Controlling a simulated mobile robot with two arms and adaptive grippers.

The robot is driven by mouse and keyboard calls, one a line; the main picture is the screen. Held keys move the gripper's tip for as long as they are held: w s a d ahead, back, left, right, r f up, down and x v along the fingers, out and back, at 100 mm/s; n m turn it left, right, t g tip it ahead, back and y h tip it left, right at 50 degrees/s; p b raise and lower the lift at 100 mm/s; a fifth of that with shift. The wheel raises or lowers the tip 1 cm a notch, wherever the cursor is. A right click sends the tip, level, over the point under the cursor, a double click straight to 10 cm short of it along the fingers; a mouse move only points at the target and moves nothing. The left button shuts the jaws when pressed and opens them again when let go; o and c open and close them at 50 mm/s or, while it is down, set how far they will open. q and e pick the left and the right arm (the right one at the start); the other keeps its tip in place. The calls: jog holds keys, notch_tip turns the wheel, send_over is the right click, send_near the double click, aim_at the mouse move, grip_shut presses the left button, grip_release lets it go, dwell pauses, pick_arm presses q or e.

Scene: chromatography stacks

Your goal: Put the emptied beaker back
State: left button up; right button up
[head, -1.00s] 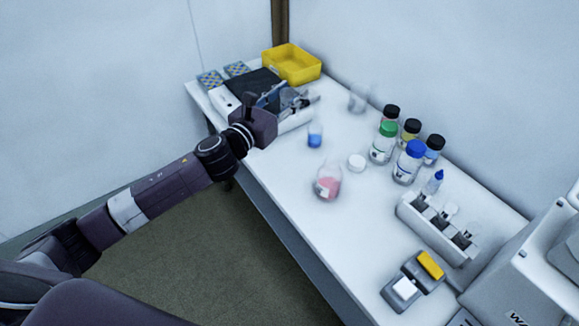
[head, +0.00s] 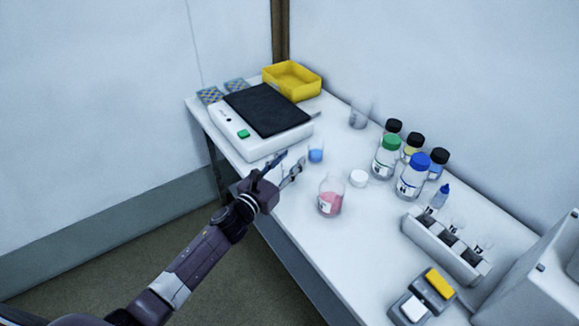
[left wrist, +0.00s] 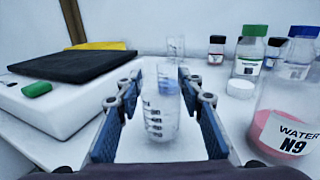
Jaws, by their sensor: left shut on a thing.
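My left gripper (head: 289,165) is over the front edge of the bench, left of the pink-filled flask. In the left wrist view, a clear graduated beaker (left wrist: 160,120) stands upright between its fingers, and the gripper is shut on it. The beaker looks empty; in the head view it is too faint to make out. A small vessel with blue liquid (head: 316,154) stands on the bench just beyond the fingertips; its blue shows behind the held beaker in the wrist view. A clear glass vessel (head: 360,114) stands farther back. My right gripper is out of view.
A white balance with a black top (head: 268,108) and a yellow tray (head: 292,80) are at the far left. The pink flask (head: 331,197), a white cap (head: 358,178) and several capped bottles (head: 389,158) stand to the right. A white rack (head: 440,250) is nearer right.

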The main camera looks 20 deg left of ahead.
pick_arm(q)
jog(key=shift+f, duration=0.7)
jog(key=shift+f+b, duration=0.15)
jog(key=shift+b, duration=0.15)
jog(key=o, duration=1.2)
jog(key=shift+c, duration=0.2)
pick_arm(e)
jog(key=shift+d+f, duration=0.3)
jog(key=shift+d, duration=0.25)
pick_arm(q)
jog(key=shift+r+p, duration=0.25)
jog(key=shift+p, duration=0.05)
jog(key=shift+s, duration=0.2)
jog(key=p+v, duration=0.1)
jog(key=v, duration=1)
jog(key=shift+s, duration=0.3)
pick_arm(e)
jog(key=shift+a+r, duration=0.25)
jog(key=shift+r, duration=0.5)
